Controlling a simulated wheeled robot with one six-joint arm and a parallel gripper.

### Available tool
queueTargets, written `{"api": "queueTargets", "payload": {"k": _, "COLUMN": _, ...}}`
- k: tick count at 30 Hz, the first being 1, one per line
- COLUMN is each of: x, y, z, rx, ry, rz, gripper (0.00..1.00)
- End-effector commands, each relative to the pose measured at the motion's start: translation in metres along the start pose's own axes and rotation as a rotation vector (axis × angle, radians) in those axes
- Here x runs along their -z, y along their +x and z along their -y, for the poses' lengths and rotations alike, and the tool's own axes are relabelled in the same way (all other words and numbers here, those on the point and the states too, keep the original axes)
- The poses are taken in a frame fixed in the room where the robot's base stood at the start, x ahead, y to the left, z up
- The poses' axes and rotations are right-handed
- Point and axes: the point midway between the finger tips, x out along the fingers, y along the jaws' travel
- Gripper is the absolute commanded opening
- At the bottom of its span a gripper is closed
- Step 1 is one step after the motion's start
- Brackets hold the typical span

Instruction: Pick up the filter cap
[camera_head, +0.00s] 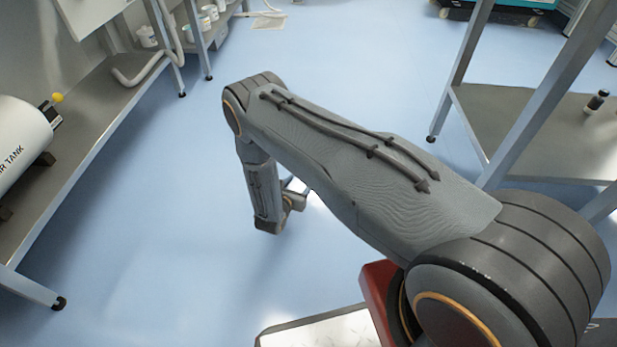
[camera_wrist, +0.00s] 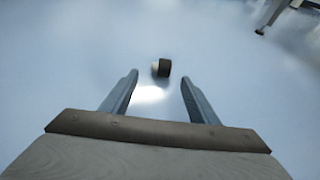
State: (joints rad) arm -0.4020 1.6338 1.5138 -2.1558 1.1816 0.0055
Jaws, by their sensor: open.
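A small dark cap with a pale end, which looks like the filter cap (camera_wrist: 163,68), lies on the blue floor in the wrist view. It is just beyond the fingertips and roughly centred between them. My gripper (camera_wrist: 158,80) is open, with nothing between its two fingers. How far the cap is below or ahead of the fingertips I cannot tell. In the head view my arm reaches out and bends down towards the floor, and I do not make out the cap there.
A shelf rack with a white air tank (camera_head: 22,142) stands at the left. A metal shelf (camera_head: 535,135) on legs stands at the right, with a small dark bottle (camera_head: 597,101) on it. The blue floor (camera_head: 150,240) between them is clear.

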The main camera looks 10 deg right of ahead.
Motion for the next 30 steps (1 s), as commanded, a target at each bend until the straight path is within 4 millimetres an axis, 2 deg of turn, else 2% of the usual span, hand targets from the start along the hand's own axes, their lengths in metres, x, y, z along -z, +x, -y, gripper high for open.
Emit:
{"api": "queueTargets", "payload": {"k": 5, "x": 0.0, "y": 0.02, "z": 0.001, "rx": 0.001, "ry": 0.0, "rz": 0.001, "gripper": 0.55}}
{"api": "queueTargets", "payload": {"k": 11, "x": -0.002, "y": 0.032, "z": 0.0, "rx": 0.0, "ry": 0.001, "rz": 0.001, "gripper": 0.55}}
{"api": "queueTargets", "payload": {"k": 21, "x": -0.006, "y": 0.072, "z": 0.002, "rx": 0.002, "ry": 0.001, "rz": 0.001, "gripper": 0.55}}
{"api": "queueTargets", "payload": {"k": 29, "x": -0.008, "y": 0.074, "z": 0.002, "rx": 0.001, "ry": 0.0, "rz": 0.0, "gripper": 0.55}}
{"api": "queueTargets", "payload": {"k": 30, "x": -0.008, "y": 0.074, "z": 0.002, "rx": 0.001, "ry": 0.0, "rz": 0.0, "gripper": 0.48}}
